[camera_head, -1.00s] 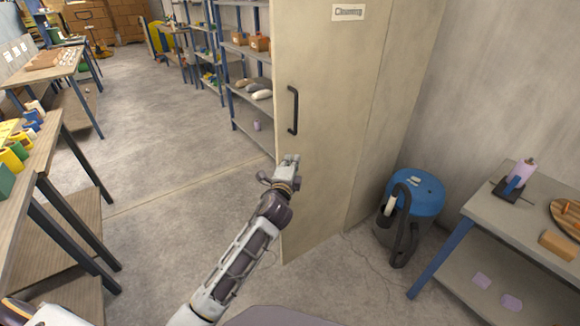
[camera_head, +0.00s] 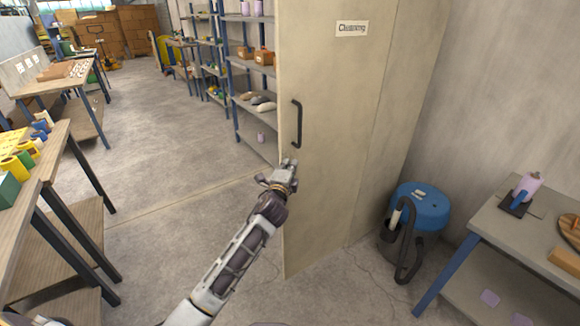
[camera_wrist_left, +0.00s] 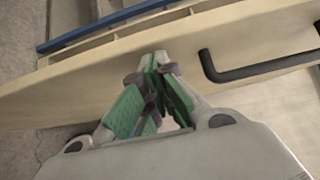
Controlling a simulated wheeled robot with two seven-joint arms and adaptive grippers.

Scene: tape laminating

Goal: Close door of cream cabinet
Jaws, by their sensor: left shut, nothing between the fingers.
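The cream cabinet (camera_head: 385,140) stands right of centre in the head view, its tall door (camera_head: 335,130) labelled "Cleaning". A dark bar handle (camera_head: 297,124) sits near the door's left edge. How far the door stands open I cannot tell. My left gripper (camera_head: 288,164) is shut and empty, just below the handle at the door's left edge. In the left wrist view its fingertips (camera_wrist_left: 158,62) are together in front of the cream panel (camera_wrist_left: 90,95), with the handle (camera_wrist_left: 255,68) to their right. Whether they touch the panel is unclear. My right gripper is out of view.
A blue-topped vacuum cleaner (camera_head: 420,208) stands on the floor right of the cabinet. A grey table (camera_head: 490,225) is at the right edge. Blue-framed shelves (camera_head: 235,115) stand behind the door's left edge. Workbenches (camera_head: 55,170) line the left. Open floor (camera_head: 150,160) lies between.

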